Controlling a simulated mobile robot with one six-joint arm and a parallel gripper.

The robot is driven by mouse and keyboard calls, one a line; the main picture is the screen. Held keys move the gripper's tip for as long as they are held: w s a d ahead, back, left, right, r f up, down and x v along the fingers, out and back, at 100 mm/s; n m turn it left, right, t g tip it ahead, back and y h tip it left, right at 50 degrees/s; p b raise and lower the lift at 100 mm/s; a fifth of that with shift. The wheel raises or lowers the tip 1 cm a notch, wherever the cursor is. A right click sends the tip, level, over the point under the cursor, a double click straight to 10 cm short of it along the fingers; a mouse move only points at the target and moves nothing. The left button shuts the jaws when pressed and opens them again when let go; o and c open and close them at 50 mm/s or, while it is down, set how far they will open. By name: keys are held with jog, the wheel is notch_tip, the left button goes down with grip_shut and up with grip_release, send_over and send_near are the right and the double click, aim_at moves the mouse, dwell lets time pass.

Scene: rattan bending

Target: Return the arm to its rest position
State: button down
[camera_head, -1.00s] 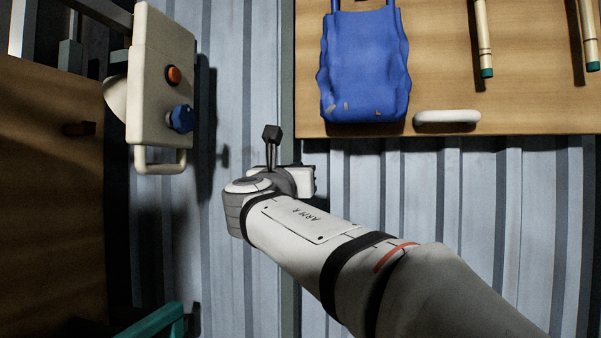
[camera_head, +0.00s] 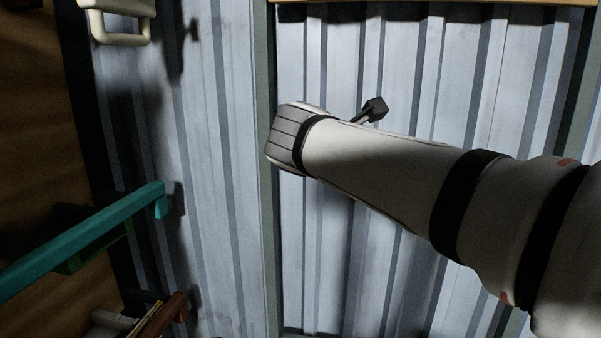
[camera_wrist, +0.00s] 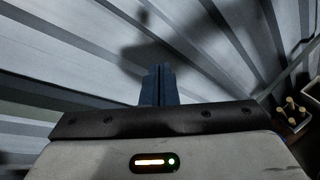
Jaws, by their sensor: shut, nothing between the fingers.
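My arm reaches in from the right of the head view, in front of a grey corrugated wall (camera_head: 230,190). My gripper (camera_head: 376,106) shows as a small dark tip just above the forearm; the rest of it is hidden behind the arm. In the wrist view my gripper (camera_wrist: 157,84) has its two dark fingers together with nothing between them. The fingers are apart from the ribbed wall, and a shadow falls on the wall beyond them.
A teal bar (camera_head: 90,240) juts out at the left. A cream box with a handle (camera_head: 120,35) is at the upper left, and a wooden board edge (camera_head: 430,3) at the top. In the wrist view, a container with several light pegs (camera_wrist: 291,115) is at the right.

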jog(key=s+d+f+m+g, duration=0.2)
jog(key=s+d+f+m, duration=0.15)
jog(key=f, duration=0.25)
jog(key=s+d+f+m+g, duration=0.2)
jog(key=s+d+f+m, duration=0.1)
jog(key=f+m, duration=0.15)
jog(key=s+d+f+m+g+y, duration=0.1)
jog(key=s+f+m+g+y, duration=0.4)
jog(key=s+f+m, duration=0.9)
notch_tip(320, 180, down, 5)
jog(key=shift+s+r, duration=0.1)
jog(key=shift+s, duration=0.7)
